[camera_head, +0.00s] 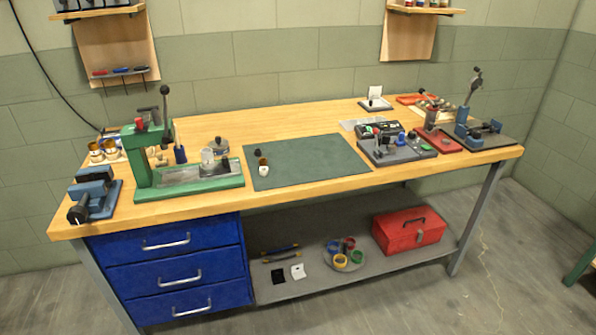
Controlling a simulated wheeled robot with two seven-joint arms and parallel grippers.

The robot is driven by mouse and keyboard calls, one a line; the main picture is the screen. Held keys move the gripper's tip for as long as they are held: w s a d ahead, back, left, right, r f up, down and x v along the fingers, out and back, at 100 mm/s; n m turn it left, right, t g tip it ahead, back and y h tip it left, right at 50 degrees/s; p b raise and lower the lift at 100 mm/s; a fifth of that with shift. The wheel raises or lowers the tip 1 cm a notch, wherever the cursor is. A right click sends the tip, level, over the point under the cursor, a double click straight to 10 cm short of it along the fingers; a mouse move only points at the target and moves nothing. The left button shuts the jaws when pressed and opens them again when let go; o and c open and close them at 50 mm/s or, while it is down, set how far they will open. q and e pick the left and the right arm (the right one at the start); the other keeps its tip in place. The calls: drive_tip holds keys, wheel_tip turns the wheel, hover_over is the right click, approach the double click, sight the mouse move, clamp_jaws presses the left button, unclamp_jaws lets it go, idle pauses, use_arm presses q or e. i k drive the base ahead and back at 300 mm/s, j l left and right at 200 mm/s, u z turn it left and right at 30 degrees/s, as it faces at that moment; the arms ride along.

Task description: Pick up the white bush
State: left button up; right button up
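A small white piece (263,170), which looks like the white bush, is on the left part of the dark green mat (318,158) on the workbench. A small brown piece (262,161) is right behind it; I cannot tell whether they touch. A small black piece (257,152) lies a little farther back on the mat. Neither of my grippers is in view.
A green lever press (150,150) stands left of the mat, and a blue-black vise (92,195) is at the left end. A grey fixture (395,150) and a second lever tool (475,110) stand to the right. The mat's middle and right are clear.

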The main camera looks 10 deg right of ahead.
sight(263, 171)
drive_tip(key=j+z, duration=0.1)
drive_tip(key=z, duration=0.3)
drive_tip(key=j+z, duration=0.15)
drive_tip(key=z, duration=0.25)
drive_tip(key=j+z, duration=0.15)
drive_tip(key=z, duration=0.2)
drive_tip(key=j+z, duration=0.15)
drive_tip(key=z, duration=0.25)
drive_tip(key=k+j+z, duration=0.2)
drive_tip(key=j, duration=0.2)
drive_tip(key=j+z, duration=0.25)
drive_tip(key=j, duration=0.15)
drive_tip(key=k+j+z, duration=0.2)
drive_tip(key=j, duration=0.15)
drive_tip(key=j+z, duration=0.25)
drive_tip(key=k+j, duration=0.45)
drive_tip(key=j, duration=0.25)
drive_tip(key=k+j, duration=0.25)
drive_tip(key=j, duration=0.15)
drive_tip(key=i+z, duration=0.05)
